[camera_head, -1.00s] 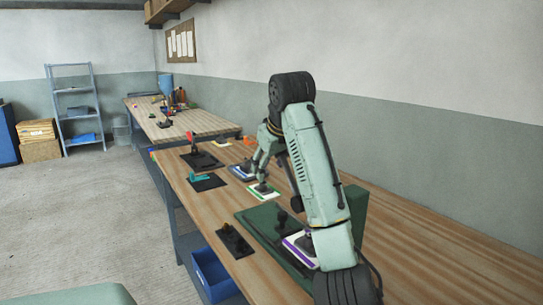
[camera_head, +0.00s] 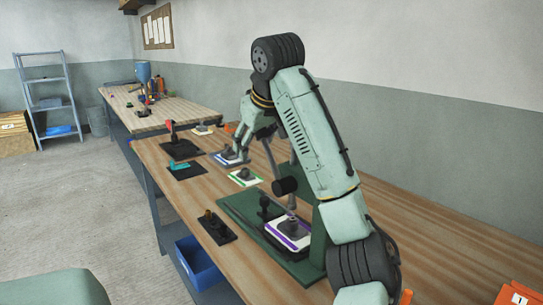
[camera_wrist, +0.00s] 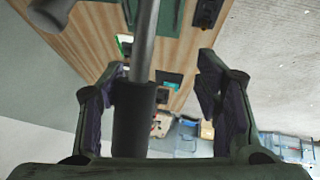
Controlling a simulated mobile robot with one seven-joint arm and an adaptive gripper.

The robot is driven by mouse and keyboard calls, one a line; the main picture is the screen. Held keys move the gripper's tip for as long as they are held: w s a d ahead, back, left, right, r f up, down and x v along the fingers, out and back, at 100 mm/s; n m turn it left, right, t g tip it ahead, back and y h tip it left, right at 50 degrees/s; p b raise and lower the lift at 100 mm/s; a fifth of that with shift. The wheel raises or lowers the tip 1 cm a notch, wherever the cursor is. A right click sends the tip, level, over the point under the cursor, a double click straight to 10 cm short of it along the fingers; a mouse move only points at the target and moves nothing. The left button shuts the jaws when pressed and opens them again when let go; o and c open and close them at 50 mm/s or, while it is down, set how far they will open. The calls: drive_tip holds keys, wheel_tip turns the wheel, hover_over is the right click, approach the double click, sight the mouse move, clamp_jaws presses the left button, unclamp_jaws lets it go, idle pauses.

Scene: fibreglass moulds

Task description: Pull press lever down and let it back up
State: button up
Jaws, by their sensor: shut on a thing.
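The green press stands on the wooden bench, with its dark green base plate (camera_head: 238,204) partly behind my arm. Its lever is a grey rod (camera_head: 270,158) that rises tilted from a dark round hub (camera_head: 285,186) toward my gripper (camera_head: 258,132). In the wrist view the lever's dark grip (camera_wrist: 133,118) lies between the fingers of my gripper (camera_wrist: 160,108), closer to the left finger. A white plate with a purple border (camera_head: 289,234) lies on the press base under a grey ram (camera_head: 293,226).
A black fixture (camera_head: 217,228) stands left of the press. Beyond it are a green-bordered plate (camera_head: 245,177), a teal-handled fixture (camera_head: 184,169) and a red-handled one (camera_head: 178,148). A blue bin (camera_head: 198,264) is at the bench's left side. The bench right of my arm is mostly clear.

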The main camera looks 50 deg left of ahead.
drive_tip(key=s+d+b, duration=0.1)
drive_tip(key=s+d, duration=0.2)
drive_tip(key=d, duration=0.7)
drive_tip(key=shift+d, duration=0.15)
idle(0.5)
drive_tip(key=shift+r, duration=0.15)
idle(0.8)
